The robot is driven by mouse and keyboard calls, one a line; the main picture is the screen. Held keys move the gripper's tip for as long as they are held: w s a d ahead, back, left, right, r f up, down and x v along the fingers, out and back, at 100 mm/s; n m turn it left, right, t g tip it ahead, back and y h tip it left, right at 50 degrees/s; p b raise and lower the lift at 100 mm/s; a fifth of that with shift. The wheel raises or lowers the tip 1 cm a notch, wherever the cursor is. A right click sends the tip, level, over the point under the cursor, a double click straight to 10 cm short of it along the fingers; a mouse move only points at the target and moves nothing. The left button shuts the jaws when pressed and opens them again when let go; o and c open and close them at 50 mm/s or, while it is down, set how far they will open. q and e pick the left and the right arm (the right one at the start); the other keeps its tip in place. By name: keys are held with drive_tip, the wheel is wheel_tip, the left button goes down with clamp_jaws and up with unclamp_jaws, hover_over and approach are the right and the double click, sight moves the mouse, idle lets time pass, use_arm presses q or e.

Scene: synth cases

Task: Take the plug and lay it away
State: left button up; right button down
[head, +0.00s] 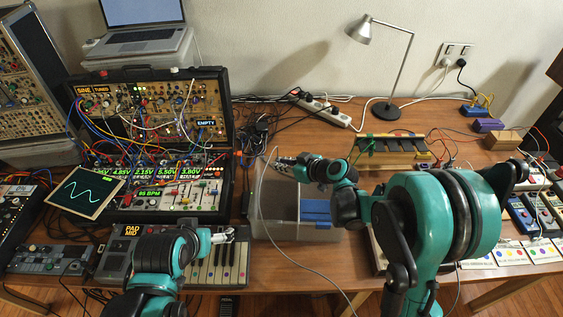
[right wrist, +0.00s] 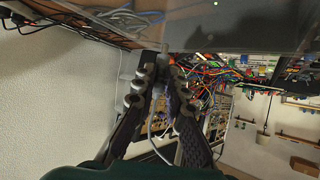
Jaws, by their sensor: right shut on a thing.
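My right gripper (head: 284,161) is over the back part of a clear plastic bin (head: 281,233). Its fingers are shut on a small plug, which is mostly hidden by them. In the right wrist view the fingertips (right wrist: 162,72) close around the small grey plug (right wrist: 164,57). A thin grey cable (head: 318,271) runs from the fingertips down across the bin and the table's front. Blue pieces (head: 316,209) show inside the bin on its right side. My left gripper (head: 229,235) is above the keyboard; its jaw opening is too small to judge.
A patch-cable synth case (head: 150,75) stands left of the bin, with a keyboard (head: 215,266) in front. A wooden rack (head: 392,157) with hanging cables stands at the right back. A desk lamp (head: 386,110) and power strip (head: 325,110) are behind. Bare table shows around the bin.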

drive_tip(key=shift+f, duration=0.3)
drive_tip(key=c, duration=1.5)
unclamp_jaws()
drive_tip(key=v, duration=1.2)
drive_tip(key=shift+f, duration=0.1)
drive_tip(key=shift+s, duration=0.15)
